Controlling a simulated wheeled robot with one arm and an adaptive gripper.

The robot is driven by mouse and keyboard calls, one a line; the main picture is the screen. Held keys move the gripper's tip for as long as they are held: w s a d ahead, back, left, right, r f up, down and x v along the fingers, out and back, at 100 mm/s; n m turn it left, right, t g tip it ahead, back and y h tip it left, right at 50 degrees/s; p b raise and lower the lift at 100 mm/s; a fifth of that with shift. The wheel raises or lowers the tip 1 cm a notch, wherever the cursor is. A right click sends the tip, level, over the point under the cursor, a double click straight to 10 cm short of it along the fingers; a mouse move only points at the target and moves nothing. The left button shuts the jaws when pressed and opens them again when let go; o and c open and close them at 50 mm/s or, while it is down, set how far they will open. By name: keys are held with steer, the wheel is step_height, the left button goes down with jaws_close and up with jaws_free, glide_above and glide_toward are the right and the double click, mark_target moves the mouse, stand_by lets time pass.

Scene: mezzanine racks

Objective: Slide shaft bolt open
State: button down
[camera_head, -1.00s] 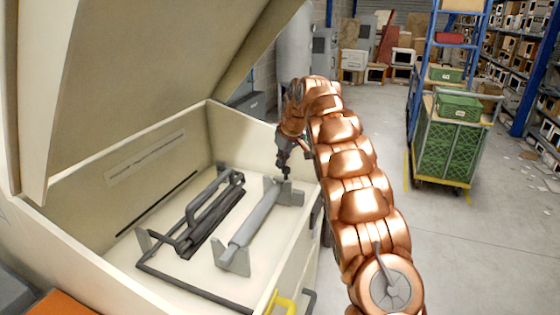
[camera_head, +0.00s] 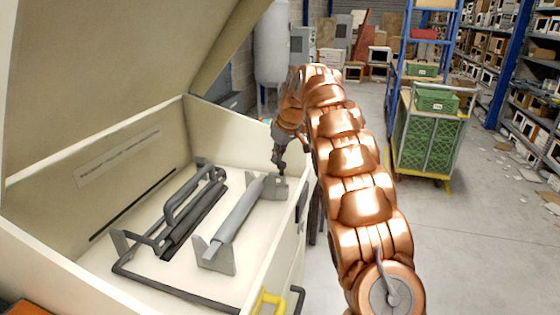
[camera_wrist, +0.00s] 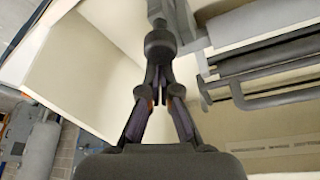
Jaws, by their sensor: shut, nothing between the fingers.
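The shaft bolt (camera_head: 238,216) is a grey cylinder lying between upright brackets inside an open cream cabinet (camera_head: 262,152). The near bracket (camera_head: 215,256) and far bracket (camera_head: 274,188) are grey. My gripper (camera_head: 281,166) points down over the bolt's far end. In the wrist view my gripper (camera_wrist: 158,78) has its fingertips together and empty. A dark round knob (camera_wrist: 160,43) appears just beyond the fingertips; I cannot tell whether they touch it. The bolt's travel position is unclear.
A dark grey barred handle assembly (camera_head: 190,208) lies left of the bolt. The raised lid (camera_head: 110,60) slants overhead.

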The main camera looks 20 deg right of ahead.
mark_target(283, 164)
steer(key=shift+s+d, duration=0.15)
steer(key=shift+d, duration=0.05)
steer(key=shift+v, duration=3.65)
steer(key=shift+a+r, duration=0.1)
steer(key=shift+r, duration=0.05)
steer(key=shift+a, duration=0.15)
